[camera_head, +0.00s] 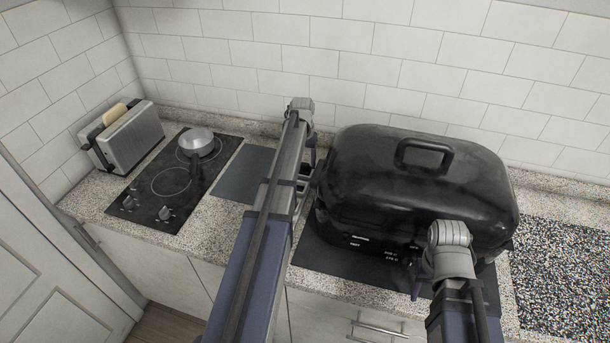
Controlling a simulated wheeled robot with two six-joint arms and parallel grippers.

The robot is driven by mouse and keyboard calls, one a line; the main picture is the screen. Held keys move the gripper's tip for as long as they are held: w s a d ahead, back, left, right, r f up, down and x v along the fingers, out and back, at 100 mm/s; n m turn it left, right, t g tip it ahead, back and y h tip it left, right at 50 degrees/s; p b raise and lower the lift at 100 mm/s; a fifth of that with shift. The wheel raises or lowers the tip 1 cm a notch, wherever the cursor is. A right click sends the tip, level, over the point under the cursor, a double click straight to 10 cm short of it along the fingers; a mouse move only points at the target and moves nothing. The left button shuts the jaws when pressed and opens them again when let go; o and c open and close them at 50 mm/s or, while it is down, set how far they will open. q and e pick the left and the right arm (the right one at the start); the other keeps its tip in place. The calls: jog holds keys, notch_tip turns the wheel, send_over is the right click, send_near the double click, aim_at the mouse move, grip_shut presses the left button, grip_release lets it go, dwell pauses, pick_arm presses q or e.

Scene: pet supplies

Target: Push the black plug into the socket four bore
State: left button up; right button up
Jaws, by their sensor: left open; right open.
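I see no black plug and no socket with bores in the head view. My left gripper (310,160) is mostly hidden behind its own arm, just left of a large black lidded roaster (410,180); it is open. My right gripper (417,280) is in front of the roaster's lower right front, largely hidden by its wrist, and open. I see nothing held in either gripper. Whether either one touches the roaster cannot be told.
The roaster stands on a dark mat (335,262) on the speckled counter (215,220). To the left are a cooktop (160,185) with a metal pot (196,141) and a toaster (128,137) with bread. A speckled dark mat (565,270) lies at right. A tiled wall closes the back.

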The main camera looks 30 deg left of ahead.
aim_at(305, 169)
pick_arm(q)
notch_tip(305, 169, down, 3)
jog(key=shift+w+r+b, duration=0.15)
jog(key=shift+b, duration=0.7)
pick_arm(e)
notch_tip(305, 169, down, 3)
jog(key=shift+r, duration=0.2)
pick_arm(q)
jog(key=shift+r, duration=0.1)
pick_arm(e)
jog(key=shift+r, duration=0.1)
pick_arm(q)
grip_shut()
